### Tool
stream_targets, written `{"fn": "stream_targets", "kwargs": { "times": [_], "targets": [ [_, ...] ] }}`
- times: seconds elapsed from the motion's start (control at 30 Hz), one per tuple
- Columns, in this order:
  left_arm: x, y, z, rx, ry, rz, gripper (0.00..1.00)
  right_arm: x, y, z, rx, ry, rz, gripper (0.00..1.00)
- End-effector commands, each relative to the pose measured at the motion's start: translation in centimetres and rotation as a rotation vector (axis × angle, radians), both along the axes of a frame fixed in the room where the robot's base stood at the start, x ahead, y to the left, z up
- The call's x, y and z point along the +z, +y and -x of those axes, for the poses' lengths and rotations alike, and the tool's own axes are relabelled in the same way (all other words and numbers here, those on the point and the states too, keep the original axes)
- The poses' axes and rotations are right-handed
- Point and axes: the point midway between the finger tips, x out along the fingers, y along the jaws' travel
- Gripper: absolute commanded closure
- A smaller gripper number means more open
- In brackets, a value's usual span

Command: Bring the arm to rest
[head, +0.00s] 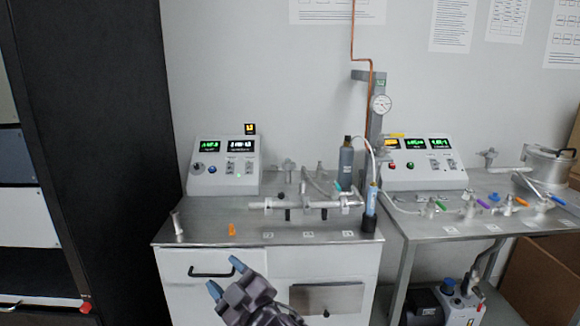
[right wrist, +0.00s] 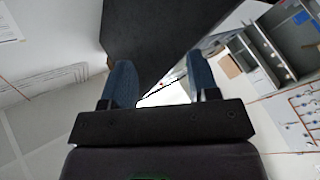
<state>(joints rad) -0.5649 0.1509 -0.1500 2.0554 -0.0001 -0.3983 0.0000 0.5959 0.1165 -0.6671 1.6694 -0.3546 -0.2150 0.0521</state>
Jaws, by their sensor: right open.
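My right gripper (head: 226,277) shows at the bottom of the head view, in front of the left bench and below the level of its top. Its two blue fingertips are apart with nothing between them. In the right wrist view the gripper (right wrist: 160,85) is also open and empty, its blue fingers spread against a dark panel and the pale room behind. It touches nothing that I can see. My left gripper is not in either view.
The left bench (head: 215,236) carries a control box (head: 224,178), a metal tube assembly and a dark bottle (head: 346,165). A second bench (head: 480,225) with valves stands to the right. A black cabinet (head: 95,120) stands on the left. A pump (head: 459,303) sits low at right.

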Motion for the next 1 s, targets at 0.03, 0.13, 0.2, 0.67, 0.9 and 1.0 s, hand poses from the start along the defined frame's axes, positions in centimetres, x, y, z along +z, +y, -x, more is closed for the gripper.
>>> {"fn": "stream_targets", "kwargs": {
  "times": [0.03,0.13,0.2,0.67,0.9,1.0],
  "targets": [
    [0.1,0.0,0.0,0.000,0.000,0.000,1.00,-0.9,-1.9,0.0,-0.038,0.054,-0.027,0.45],
    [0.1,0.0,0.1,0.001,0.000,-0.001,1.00,-2.6,-5.6,0.2,-0.108,0.155,-0.078,0.45],
    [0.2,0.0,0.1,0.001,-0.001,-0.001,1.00,-3.9,-8.2,0.6,-0.154,0.222,-0.111,0.45],
    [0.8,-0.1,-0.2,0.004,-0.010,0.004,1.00,-12.7,-24.5,7.2,-0.437,0.560,-0.303,0.45],
    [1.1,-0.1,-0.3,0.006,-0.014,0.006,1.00,-17.4,-32.0,13.4,-0.597,0.666,-0.323,0.45],
    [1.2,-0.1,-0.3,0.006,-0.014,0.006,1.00,-19.6,-34.7,16.6,-0.665,0.717,-0.308,0.45]
  ]
}}
